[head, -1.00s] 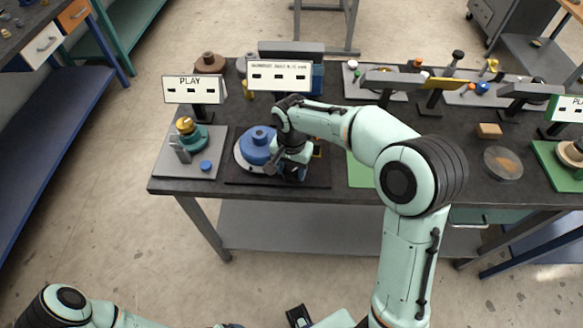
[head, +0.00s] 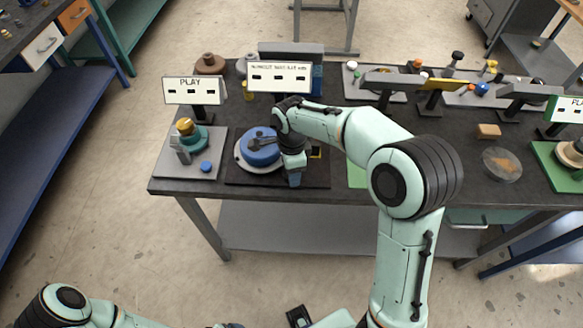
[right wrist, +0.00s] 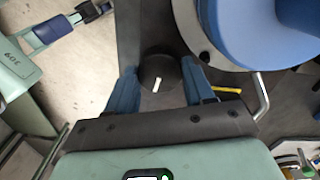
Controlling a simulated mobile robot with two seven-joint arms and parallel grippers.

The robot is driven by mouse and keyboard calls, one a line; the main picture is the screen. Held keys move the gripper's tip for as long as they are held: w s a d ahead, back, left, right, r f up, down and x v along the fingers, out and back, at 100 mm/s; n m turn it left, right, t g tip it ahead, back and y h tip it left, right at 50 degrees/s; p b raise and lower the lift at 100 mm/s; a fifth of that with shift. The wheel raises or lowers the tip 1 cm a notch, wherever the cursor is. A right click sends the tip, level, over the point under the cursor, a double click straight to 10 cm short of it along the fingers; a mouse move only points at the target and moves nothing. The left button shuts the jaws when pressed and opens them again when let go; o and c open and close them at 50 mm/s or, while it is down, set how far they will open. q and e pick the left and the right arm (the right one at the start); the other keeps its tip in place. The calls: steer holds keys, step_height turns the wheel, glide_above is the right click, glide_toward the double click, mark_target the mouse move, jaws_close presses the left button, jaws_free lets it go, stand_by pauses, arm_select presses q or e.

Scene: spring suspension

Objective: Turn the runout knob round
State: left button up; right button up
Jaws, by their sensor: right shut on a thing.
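The runout knob (right wrist: 157,72) is a round black knob with a short white mark, seen between the two blue fingers in the right wrist view. My right gripper (right wrist: 155,88) is shut on it. In the head view my right gripper (head: 294,180) is at the right of a blue round piece (head: 258,149) and hides the knob. The blue piece sits on a pale disc on a dark plate (head: 240,179); it also shows in the right wrist view (right wrist: 255,28). My left arm shows at the lower left of the head view, its gripper out of sight.
A sign with dark slots (head: 279,78) stands behind the blue piece. A PLAY sign (head: 192,90) and a grey plate (head: 165,165) with a teal and brass fixture are to the left. A thin metal rod (right wrist: 262,97) stands close by the right gripper.

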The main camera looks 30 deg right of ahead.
arm_select(q)
steer(key=shift+w+r, duration=0.15)
steer(key=shift+r, duration=0.15)
arm_select(e)
steer(key=m, duration=0.4)
steer(key=shift+r, duration=0.1)
steer(key=shift+m, duration=0.3)
steer(key=o, duration=1)
steer(key=shift+o, duration=0.2)
arm_select(q)
steer(key=shift+w+r+p, duration=0.4)
steer(key=shift+r+p, duration=0.15)
steer(key=shift+r, duration=0.05)
steer(key=shift+w+r+p, duration=0.35)
steer(key=shift+r+p, duration=0.2)
arm_select(e)
step_height(320, 180, up, 13)
steer(key=shift+r, duration=0.2)
arm_select(q)
steer(key=shift+s, duration=0.1)
arm_select(e)
steer(key=shift+f, duration=0.1)
